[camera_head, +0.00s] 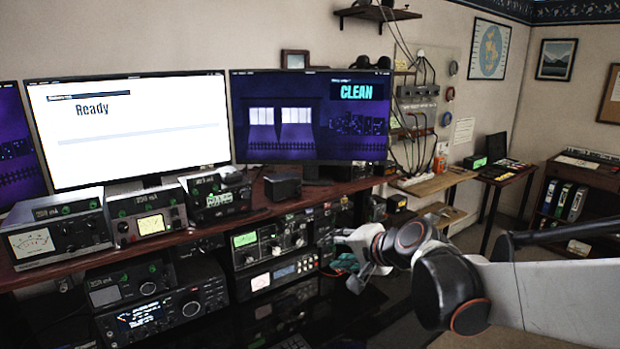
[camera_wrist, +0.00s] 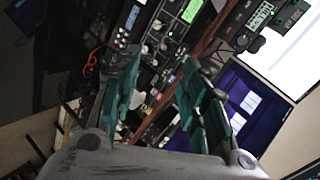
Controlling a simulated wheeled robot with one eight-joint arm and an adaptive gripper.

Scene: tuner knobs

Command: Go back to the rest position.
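My gripper (camera_head: 352,265) is in front of the radio rack in the head view, at the end of my arm, which reaches in from the right. In the wrist view my gripper (camera_wrist: 160,75) has its two teal-padded fingers spread apart with nothing held between them. The tuner radio (camera_head: 270,245) with a green display and several knobs sits under the shelf, left of my gripper. In the wrist view its knobbed face (camera_wrist: 165,30) shows beyond the fingertips, turned on its side. I cannot tell the exact gap between fingers and radio.
A dark red shelf (camera_head: 255,213) carries several meters and small radios. A side table (camera_head: 508,172) and a cabinet (camera_head: 585,172) stand at the right. Open floor shows between them.

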